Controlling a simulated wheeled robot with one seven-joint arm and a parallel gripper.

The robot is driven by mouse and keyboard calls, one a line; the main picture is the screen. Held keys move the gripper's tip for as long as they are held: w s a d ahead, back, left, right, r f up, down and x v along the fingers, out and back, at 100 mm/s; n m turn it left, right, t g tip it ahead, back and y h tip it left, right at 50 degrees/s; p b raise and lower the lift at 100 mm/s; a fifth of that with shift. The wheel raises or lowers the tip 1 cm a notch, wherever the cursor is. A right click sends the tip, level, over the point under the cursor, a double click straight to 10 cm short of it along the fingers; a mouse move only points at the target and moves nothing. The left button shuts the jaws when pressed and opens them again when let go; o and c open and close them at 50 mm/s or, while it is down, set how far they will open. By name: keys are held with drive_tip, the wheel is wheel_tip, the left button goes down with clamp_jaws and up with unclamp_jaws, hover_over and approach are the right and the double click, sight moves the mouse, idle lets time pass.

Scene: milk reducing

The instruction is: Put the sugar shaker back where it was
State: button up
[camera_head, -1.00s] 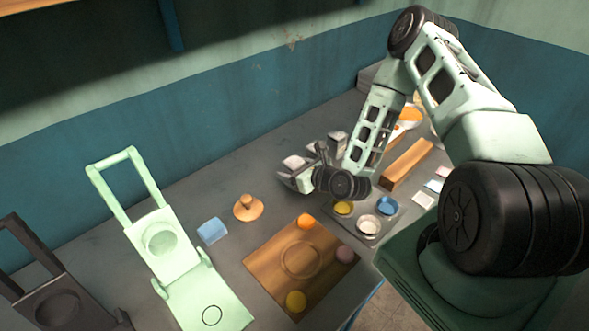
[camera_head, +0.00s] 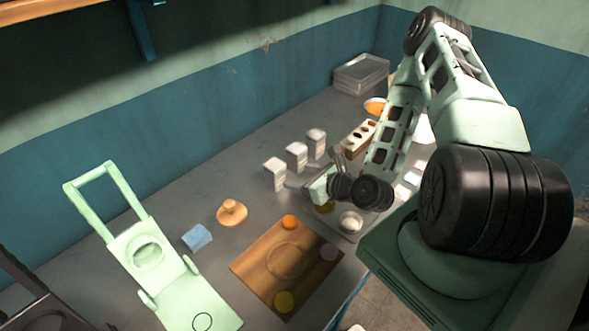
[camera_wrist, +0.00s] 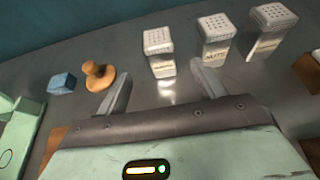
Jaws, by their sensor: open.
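Three shakers with pale perforated tops stand upright in a row on the grey counter: the left one (camera_head: 275,175), the middle one (camera_head: 297,160) and the right one (camera_head: 316,145). In the wrist view, the left (camera_wrist: 159,60), middle (camera_wrist: 216,45) and right (camera_wrist: 268,38) shakers show small labels too blurred to read, so I cannot tell which is sugar. My gripper (camera_wrist: 161,82) is open and empty. In the wrist view the left shaker stands beyond the gap between its fingers, clear of them. In the head view my gripper is right of the shakers.
A grey tray (camera_head: 352,236) with small bowls is under my wrist. A wooden tamper (camera_head: 231,212), a blue block (camera_head: 197,237) and a green press (camera_head: 150,250) stand left.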

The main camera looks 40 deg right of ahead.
drive_tip(key=s+a+r+n+g+y, duration=0.1)
drive_tip(key=a+r+n+g, duration=0.4)
drive_tip(key=n, duration=0.7)
drive_tip(key=a+r+n+g, duration=0.2)
drive_tip(key=a+n+g, duration=0.2)
drive_tip(key=a+n, duration=0.6)
drive_tip(key=s+a+r+n+g+h, duration=0.1)
drive_tip(key=s+a+r+n+g, duration=0.1)
drive_tip(key=s+r+n, duration=0.6)
drive_tip(key=s+a+r+n+g+h, duration=0.2)
drive_tip(key=s+a+r+n, duration=0.3)
drive_tip(key=s+r+n, duration=0.3)
drive_tip(key=s+n, duration=0.2)
drive_tip(key=n, duration=0.1)
drive_tip(key=shift+s+a+r+n, duration=0.15)
drive_tip(key=shift+s+a+n, duration=0.05)
drive_tip(key=shift+s+n, duration=0.1)
wheel_tip(320, 180, down, 6)
drive_tip(key=b, duration=0.5)
drive_tip(key=shift+b, duration=0.35)
